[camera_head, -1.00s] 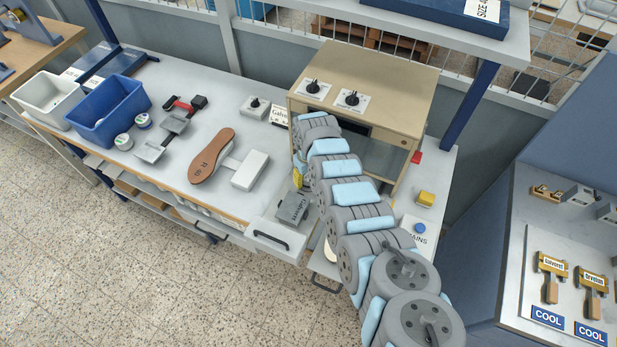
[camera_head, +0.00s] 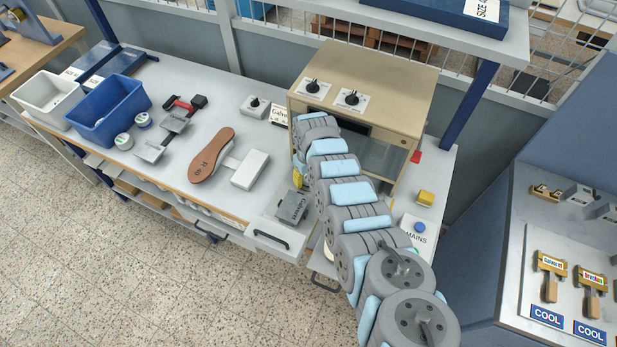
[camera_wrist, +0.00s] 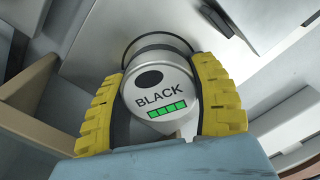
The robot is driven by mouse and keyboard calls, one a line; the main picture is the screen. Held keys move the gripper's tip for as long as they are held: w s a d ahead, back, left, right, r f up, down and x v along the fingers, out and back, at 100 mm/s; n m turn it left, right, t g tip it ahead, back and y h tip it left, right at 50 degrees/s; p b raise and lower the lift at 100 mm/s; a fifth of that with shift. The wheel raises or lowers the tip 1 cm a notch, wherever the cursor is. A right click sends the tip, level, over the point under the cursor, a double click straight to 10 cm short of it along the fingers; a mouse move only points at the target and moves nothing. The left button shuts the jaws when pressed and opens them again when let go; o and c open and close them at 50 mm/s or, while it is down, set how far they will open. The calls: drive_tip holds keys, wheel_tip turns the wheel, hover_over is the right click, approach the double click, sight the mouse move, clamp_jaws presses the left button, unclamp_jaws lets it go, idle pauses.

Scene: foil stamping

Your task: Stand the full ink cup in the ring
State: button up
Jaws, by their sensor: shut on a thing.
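In the wrist view, a silver ink cup (camera_wrist: 160,100) marked BLACK, with a row of green bars and a dark round spot, sits between the yellow fingers of my gripper (camera_wrist: 160,112). The gripper is shut on it. A thin dark ring (camera_wrist: 150,38) shows around the cup's far end, against a pale surface. I cannot tell whether the cup is inside the ring or only in front of it. In the head view my arm hides the cup and most of the gripper; a little yellow finger (camera_head: 297,179) shows in front of the beige machine.
The beige machine (camera_head: 385,65) with two knobs stands close beside my arm. A grey block (camera_head: 292,207), a white block (camera_head: 250,170) and a brown sole (camera_head: 211,155) lie to the left.

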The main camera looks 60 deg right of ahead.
drive_tip(key=o, duration=1.3)
drive_tip(key=shift+w+r, duration=0.1)
drive_tip(key=shift+r, duration=5.9)
